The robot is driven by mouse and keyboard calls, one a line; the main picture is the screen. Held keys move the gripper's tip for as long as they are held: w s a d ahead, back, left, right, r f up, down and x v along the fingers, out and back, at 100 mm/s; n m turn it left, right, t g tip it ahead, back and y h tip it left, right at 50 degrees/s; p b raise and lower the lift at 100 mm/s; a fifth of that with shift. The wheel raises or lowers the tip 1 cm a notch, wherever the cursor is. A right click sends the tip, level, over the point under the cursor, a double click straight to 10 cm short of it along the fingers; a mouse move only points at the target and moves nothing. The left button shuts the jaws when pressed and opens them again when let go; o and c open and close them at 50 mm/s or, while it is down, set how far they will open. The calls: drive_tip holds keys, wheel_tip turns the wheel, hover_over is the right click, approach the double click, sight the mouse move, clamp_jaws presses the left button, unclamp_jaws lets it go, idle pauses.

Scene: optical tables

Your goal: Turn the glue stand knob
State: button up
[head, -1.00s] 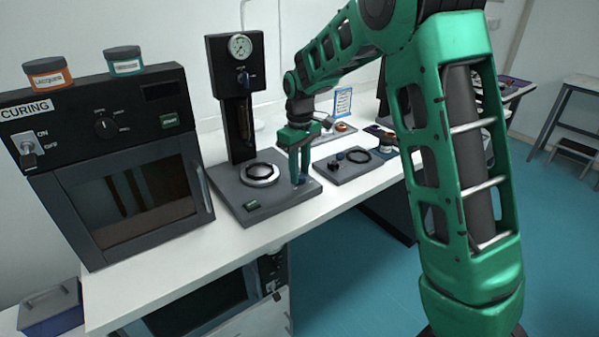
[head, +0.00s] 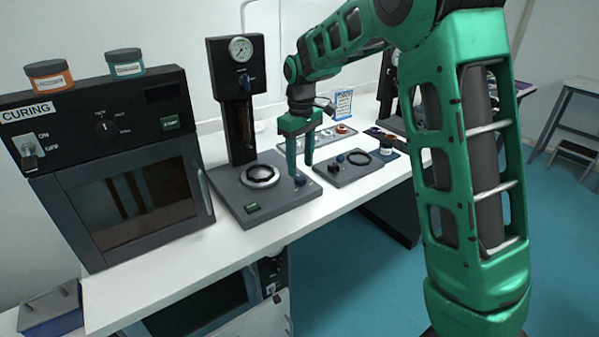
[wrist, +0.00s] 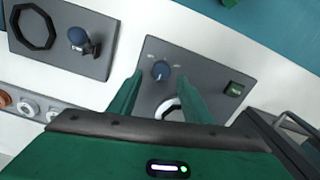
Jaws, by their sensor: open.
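A dark stand (head: 232,203) with a gauge on its column stands on the white bench, and I take it as the glue stand. Its small blue knob (head: 300,181) sits at the right corner of the base. In the wrist view the knob (wrist: 160,70) shows a white pointer line, with small labels on both sides too small to read. My gripper (head: 300,169) is open and empty just above the knob. In the wrist view the fingers of my gripper (wrist: 157,85) lie left and right of the knob, apart from it.
A curing oven (head: 130,180) with two jars on top stands left. A flat dark plate (head: 350,168) with a black ring and a blue-topped part lies right of the stand. A green button (head: 252,208) and a metal ring (head: 260,176) are on the base.

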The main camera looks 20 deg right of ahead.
sight(302, 177)
wheel_tip(302, 177, up, 7)
drive_tip(key=shift+f, duration=0.15)
idle(0.4)
drive_tip(key=s+d+r+m, duration=0.1)
drive_tip(key=s+d+m, duration=0.2)
drive_tip(key=s+d, duration=0.5)
drive_tip(key=s+d+m, duration=0.3)
drive_tip(key=s+d, duration=0.3)
drive_tip(key=s, duration=0.4)
drive_tip(key=s+d+f+m, duration=0.2)
drive_tip(key=s+f+m, duration=0.1)
drive_tip(key=s, duration=0.8)
drive_tip(key=s+d+f+m, duration=0.1)
drive_tip(key=s+f+m, duration=0.2)
drive_tip(key=s, duration=0.8)
drive_tip(key=shift+s+d+f, duration=0.15)
drive_tip(key=shift+d+f, duration=0.15)
drive_tip(key=shift+d, duration=0.1)
